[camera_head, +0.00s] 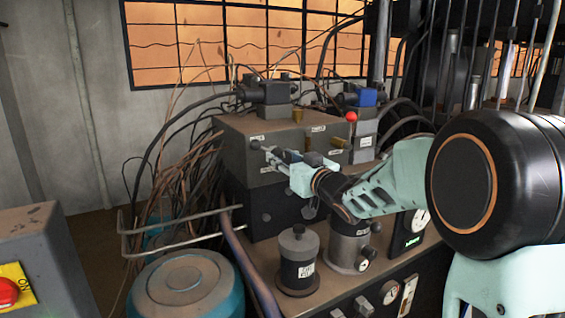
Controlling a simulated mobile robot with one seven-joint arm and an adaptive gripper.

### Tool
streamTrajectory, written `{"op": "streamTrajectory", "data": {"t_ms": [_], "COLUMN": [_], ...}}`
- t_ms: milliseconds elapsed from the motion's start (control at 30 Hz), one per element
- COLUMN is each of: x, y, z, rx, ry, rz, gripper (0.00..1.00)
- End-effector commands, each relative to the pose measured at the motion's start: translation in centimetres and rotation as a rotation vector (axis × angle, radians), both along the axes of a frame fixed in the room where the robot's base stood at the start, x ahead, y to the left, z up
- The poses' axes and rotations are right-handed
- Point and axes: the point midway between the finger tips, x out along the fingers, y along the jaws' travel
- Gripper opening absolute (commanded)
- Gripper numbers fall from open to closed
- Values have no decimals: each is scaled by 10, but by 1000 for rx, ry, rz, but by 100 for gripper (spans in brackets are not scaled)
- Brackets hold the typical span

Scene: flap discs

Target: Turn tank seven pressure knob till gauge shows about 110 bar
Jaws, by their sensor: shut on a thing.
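My gripper (273,155) reaches in from the right to the front of a dark valve block (235,127). Its fingers are closed at a small dark knob (256,145) on the block's front face; the exact contact is too small to see. A white round gauge (421,217) shows partly behind my arm on the right. Small labels on the block are not legible, so I cannot tell which one marks tank seven.
A black cylinder (299,262) and a grey cylinder (348,245) stand on the bench below my arm. A teal drum (185,288) and bent metal rails (180,228) are at front left. Cables (185,165) crowd the left. A red-ball lever (351,117) stands above my gripper.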

Motion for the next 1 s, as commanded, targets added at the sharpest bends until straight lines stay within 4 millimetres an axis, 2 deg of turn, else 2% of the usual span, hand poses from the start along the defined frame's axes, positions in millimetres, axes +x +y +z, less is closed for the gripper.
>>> {"op": "streamTrajectory", "data": {"t_ms": [1000], "x": [-1], "y": [1], "z": [-3], "rx": [-741], "ry": [-501], "rz": [-1], "gripper": [8]}}
